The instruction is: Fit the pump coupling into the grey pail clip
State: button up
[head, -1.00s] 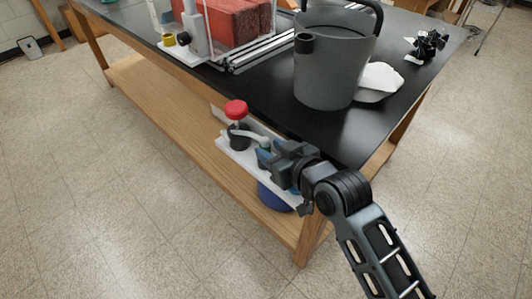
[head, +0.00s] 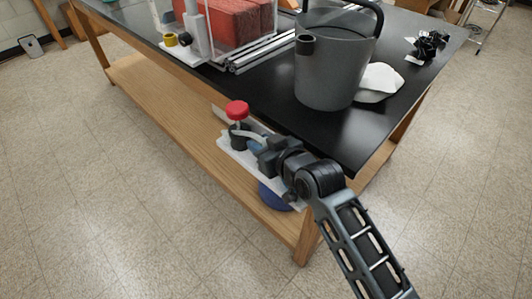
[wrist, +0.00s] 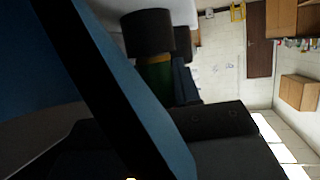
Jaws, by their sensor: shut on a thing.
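The grey pail (head: 335,75) stands on the black tabletop near its right end. A short dark ring-like part, likely its clip (head: 304,44), sits at the left of its rim and looks empty. A red-topped pump (head: 237,111) with a dark lower body stands on a white shelf at the table's side. A pale hose (head: 246,134) runs from it to my gripper (head: 262,150). My gripper is shut at the hose's end, where the coupling is mostly hidden. In the wrist view, a dark cylinder with a green and yellow band (wrist: 155,75) shows beyond a blue finger.
The white shelf (head: 235,152) hangs beside the table edge, with a blue rounded thing (head: 272,196) under it. Red blocks (head: 232,22), metal rails (head: 262,52), a white cloth-like item (head: 380,80) and black clips (head: 428,45) lie on the table.

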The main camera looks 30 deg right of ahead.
jog(key=shift+c, duration=0.9)
jog(key=shift+r, duration=0.1)
notch_tip(320, 180, up, 10)
